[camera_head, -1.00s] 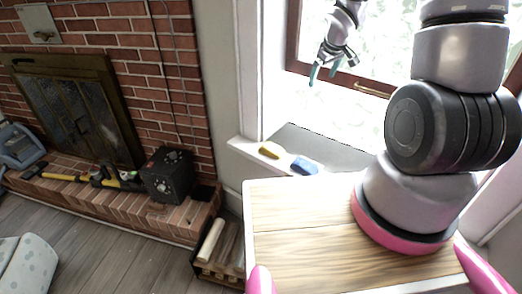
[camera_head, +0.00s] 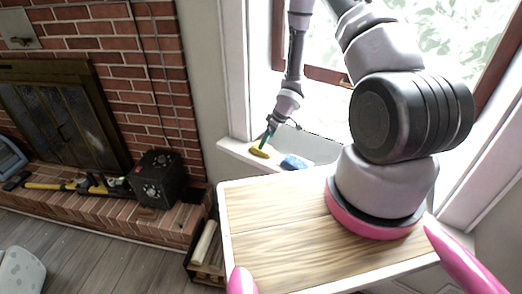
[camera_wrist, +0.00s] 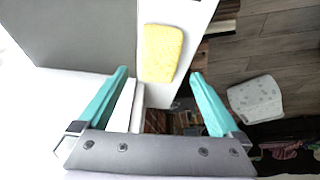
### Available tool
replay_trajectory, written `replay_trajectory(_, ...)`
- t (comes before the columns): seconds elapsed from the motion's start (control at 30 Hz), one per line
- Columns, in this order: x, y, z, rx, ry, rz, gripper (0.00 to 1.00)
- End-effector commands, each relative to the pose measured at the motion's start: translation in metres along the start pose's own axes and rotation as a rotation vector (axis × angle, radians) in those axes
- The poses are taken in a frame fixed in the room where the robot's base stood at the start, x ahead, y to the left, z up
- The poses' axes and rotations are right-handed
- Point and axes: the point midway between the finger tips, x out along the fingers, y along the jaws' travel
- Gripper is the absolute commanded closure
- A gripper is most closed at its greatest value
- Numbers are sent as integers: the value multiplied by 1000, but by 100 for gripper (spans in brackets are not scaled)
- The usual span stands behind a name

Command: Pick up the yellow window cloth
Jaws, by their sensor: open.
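The yellow window cloth (camera_head: 260,152) lies on the white window sill (camera_head: 232,147). In the wrist view the cloth (camera_wrist: 161,52) is a pale yellow rounded block, ahead of and between my open fingertips. My gripper (camera_head: 268,134) is just above the cloth in the head view, pointing down. Its two teal fingers show in the wrist view (camera_wrist: 160,74), spread apart with nothing held between them. A blue cloth or sponge (camera_head: 295,162) lies on the sill to the right of the yellow one.
The window frame (camera_head: 325,76) rises behind my gripper. A black box (camera_head: 158,178) and yellow-handled tools (camera_head: 45,186) sit on the brick hearth at left. A crate with a roll (camera_head: 206,243) stands below.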

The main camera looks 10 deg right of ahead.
Motion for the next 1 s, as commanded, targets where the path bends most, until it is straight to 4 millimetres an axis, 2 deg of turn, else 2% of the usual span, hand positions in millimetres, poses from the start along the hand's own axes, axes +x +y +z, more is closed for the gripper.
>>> replay_trajectory(0.17, 14, -1, 0, -1, 0, -1, 0)
replay_trajectory(0.43, 52, 0, 0, 0, -1, 0, 0)
replay_trajectory(0.73, 57, 0, -1, 1, 0, 1, 0)
replay_trajectory(0.77, 57, 0, -1, 1, 0, 1, 8)
replay_trajectory(0.8, 57, 0, -1, 1, 0, 1, 23)
replay_trajectory(0.93, 57, 0, -1, 1, 0, 1, 73)
replay_trajectory(1.0, 57, 0, -1, 1, 0, 1, 76)
